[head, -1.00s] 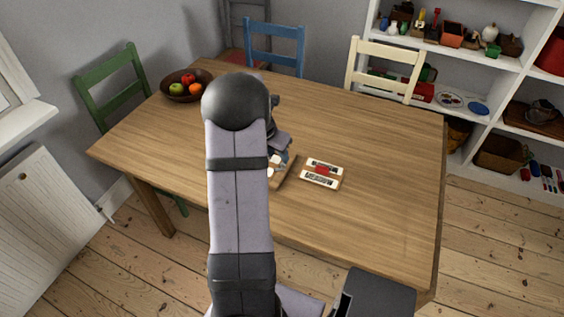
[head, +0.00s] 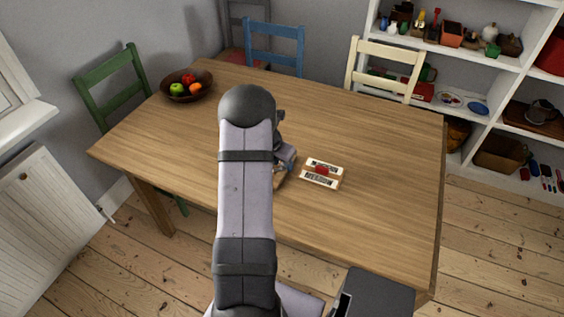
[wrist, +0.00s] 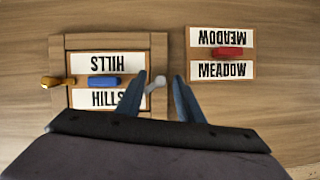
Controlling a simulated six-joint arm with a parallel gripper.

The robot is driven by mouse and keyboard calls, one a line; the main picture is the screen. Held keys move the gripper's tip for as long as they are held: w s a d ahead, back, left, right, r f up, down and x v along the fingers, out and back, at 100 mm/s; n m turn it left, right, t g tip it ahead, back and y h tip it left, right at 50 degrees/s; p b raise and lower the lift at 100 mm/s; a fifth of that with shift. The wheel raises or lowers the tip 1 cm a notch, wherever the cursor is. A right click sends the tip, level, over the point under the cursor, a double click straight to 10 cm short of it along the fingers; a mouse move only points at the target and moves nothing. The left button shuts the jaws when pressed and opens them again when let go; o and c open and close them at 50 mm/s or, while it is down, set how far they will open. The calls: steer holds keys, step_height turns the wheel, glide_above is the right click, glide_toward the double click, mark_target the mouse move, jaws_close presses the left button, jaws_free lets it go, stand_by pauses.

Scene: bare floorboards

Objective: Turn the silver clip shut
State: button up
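The silver clip (wrist: 156,84) sits at the right side of a wooden frame (wrist: 75,42) in the wrist view, its visible part slanting up to the right. My gripper (wrist: 160,76) is open, one finger on each side of the clip; I cannot tell whether either touches it. Inside the frame lies a panel marked HILLS (wrist: 85,62) with a blue handle (wrist: 104,81). A gold clip (wrist: 58,80) lies across the frame's left side. In the head view my gripper (head: 286,158) and arm hide most of the frame and the silver clip.
A second panel marked MEADOW (wrist: 222,69) with a red handle (wrist: 228,51) lies just right of the frame; it also shows in the head view (head: 321,180). A fruit bowl (head: 187,91) stands at the table's (head: 390,190) far left.

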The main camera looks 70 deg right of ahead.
jaws_close()
steer(key=shift+m, duration=0.4)
steer(key=shift+w+m+g+b, duration=0.1)
steer(key=shift+m+g+b, duration=0.3)
steer(key=shift+m, duration=0.6)
steer(key=shift+w+d+m+g+y, duration=0.1)
steer(key=shift+m+g+y, duration=0.3)
steer(key=shift+m, duration=0.8)
steer(key=shift+d+m+g+y, duration=0.1)
steer(key=shift+m+g+y, duration=0.3)
steer(key=shift+m, duration=0.8)
jaws_free()
